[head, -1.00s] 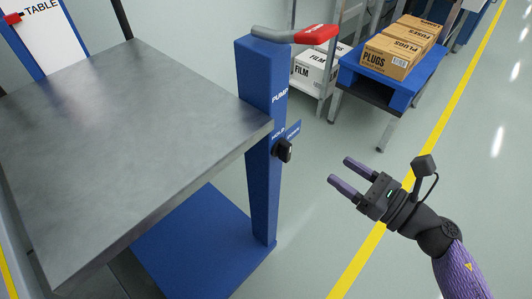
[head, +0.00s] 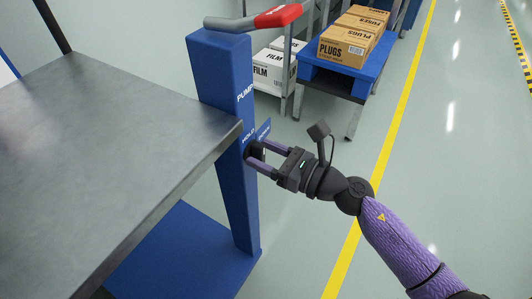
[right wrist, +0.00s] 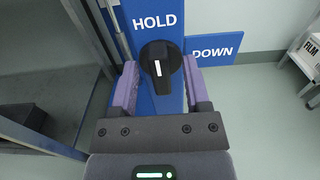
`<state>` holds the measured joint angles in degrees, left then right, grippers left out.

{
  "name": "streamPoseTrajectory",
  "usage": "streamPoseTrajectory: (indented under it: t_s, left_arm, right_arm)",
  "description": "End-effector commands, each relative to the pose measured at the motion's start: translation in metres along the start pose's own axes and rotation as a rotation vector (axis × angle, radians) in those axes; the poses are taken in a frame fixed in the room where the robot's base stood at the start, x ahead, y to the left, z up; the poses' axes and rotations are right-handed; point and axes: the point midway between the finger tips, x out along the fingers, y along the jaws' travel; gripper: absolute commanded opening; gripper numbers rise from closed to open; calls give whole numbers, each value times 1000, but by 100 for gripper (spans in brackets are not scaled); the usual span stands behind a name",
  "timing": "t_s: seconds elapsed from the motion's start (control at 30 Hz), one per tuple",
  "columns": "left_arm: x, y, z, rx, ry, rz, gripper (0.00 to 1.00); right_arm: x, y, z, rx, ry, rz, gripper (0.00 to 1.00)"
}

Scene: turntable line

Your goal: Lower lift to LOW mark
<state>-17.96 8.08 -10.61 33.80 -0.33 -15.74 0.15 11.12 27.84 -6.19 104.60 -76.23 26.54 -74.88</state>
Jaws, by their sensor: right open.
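The lift has a grey metal platform (head: 110,150) and a blue post (head: 222,75) with a PUMP label and a red-tipped handle (head: 277,15) on top. A black knob (right wrist: 160,68) sits on the post below the HOLD label; its white mark points up toward HOLD. A blue DOWN plate (right wrist: 214,48) is to the knob's right; its edge also shows in the head view (head: 264,130). My right gripper (head: 255,157) is open with its purple fingers on either side of the knob; I cannot tell whether they touch it. The LOW mark is not visible. My left gripper is out of view.
The floor right of the post is clear, with a yellow line (head: 385,150).

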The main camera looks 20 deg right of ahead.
Motion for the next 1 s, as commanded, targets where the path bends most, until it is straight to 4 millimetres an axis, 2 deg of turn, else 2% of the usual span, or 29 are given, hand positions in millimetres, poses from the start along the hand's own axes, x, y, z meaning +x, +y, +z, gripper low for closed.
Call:
streamPoseTrajectory:
  t_s: [0.03, 0.3, 0.33, 0.73, 1.0]
  left_arm:
    - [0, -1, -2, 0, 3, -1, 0]
    - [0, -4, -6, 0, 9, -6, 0]
    - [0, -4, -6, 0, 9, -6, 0]
    - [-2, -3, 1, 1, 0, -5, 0]
    - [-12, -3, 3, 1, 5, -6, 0]
  right_arm:
    - [0, 0, 0, 0, 0, 0, 60]
    - [0, 0, 0, 0, 0, 0, 3]
    - [0, 0, 0, 0, 0, 0, 0]
    - [0, 0, 1, 27, 0, 0, 0]
    - [0, -1, 2, 187, -1, 0, 0]
